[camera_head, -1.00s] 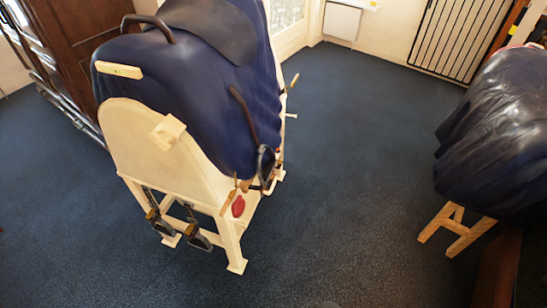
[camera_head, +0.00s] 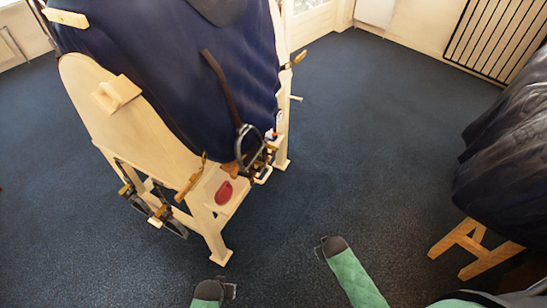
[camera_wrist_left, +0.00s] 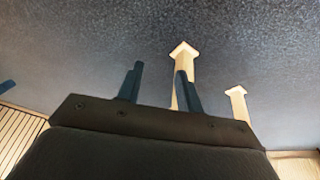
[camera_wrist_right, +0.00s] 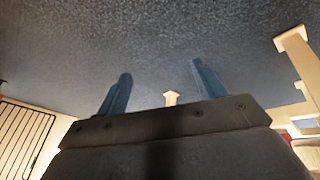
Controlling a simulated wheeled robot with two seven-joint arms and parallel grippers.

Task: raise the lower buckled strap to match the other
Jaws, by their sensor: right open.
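A dark strap (camera_head: 217,80) hangs down the right side of a blue-covered saddle form (camera_head: 165,60), with a dark metal stirrup (camera_head: 250,145) at its lower end. More dark straps and metal pieces (camera_head: 165,213) hang low under the stand's front left. I cannot make out buckles or compare strap heights; the form's far side is hidden. My left gripper (camera_head: 231,291) is at the bottom edge, empty, its fingers apart in the left wrist view (camera_wrist_left: 160,69). My right gripper (camera_head: 319,249) is empty over the floor, right of the stand, its fingers wide apart in the right wrist view (camera_wrist_right: 161,69).
The pale wooden stand (camera_head: 216,235) has legs reaching the floor and a shelf holding a red item (camera_head: 224,192). Wooden pegs (camera_head: 299,57) stick out on its right. A second covered form (camera_head: 510,155) on wooden legs is at right. The dark floor (camera_head: 370,150) between is clear.

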